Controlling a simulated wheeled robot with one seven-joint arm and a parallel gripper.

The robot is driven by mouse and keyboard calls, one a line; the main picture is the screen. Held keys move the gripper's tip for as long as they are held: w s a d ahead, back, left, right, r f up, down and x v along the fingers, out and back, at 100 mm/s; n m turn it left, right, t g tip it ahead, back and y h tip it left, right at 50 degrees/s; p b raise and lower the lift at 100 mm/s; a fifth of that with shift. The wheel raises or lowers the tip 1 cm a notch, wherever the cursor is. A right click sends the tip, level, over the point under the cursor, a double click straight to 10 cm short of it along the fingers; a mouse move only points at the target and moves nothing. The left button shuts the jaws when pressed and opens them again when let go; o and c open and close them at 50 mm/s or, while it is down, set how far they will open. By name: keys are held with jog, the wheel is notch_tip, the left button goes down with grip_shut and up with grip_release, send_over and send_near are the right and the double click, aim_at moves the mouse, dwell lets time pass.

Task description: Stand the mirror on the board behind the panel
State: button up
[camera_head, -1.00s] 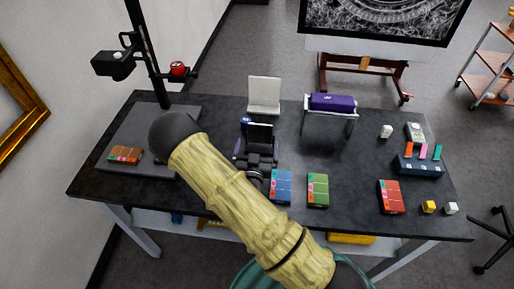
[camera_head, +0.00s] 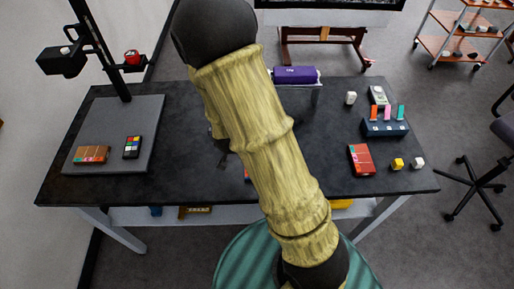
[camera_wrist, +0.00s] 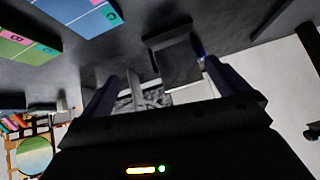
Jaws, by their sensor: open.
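In the wrist view my gripper (camera_wrist: 163,72) is open. A dark square plate (camera_wrist: 175,58), possibly the mirror, is ahead of and between the fingertips, with a small blue thing beside it; I see no contact. In the head view my arm hides this plate and most of my gripper. The grey board (camera_head: 140,112) lies at the left of the table, under the stand column. A brown-red panel (camera_head: 92,154) lies flat near its front left. A colour chart (camera_head: 132,147) is on the board right of the panel. The board behind the panel is bare.
The stand column (camera_head: 95,45) rises at the board's back, with a dark camera head (camera_head: 62,61) and a red part (camera_head: 132,57) on its arms.

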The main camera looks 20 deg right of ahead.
jog(key=s+d+r+n+g+y, duration=0.1)
jog(key=s+r+n+g, duration=0.1)
jog(key=s+r, duration=0.3)
jog(key=s+d+r+n+g+y, duration=0.1)
jog(key=s+r+n+g, duration=0.1)
jog(key=s, duration=0.8)
notch_tip(320, 180, up, 3)
jog(key=shift+s+d+f+n+g, duration=0.1)
jog(key=shift+s+d+n+g, duration=0.25)
jog(key=shift+g, duration=0.55)
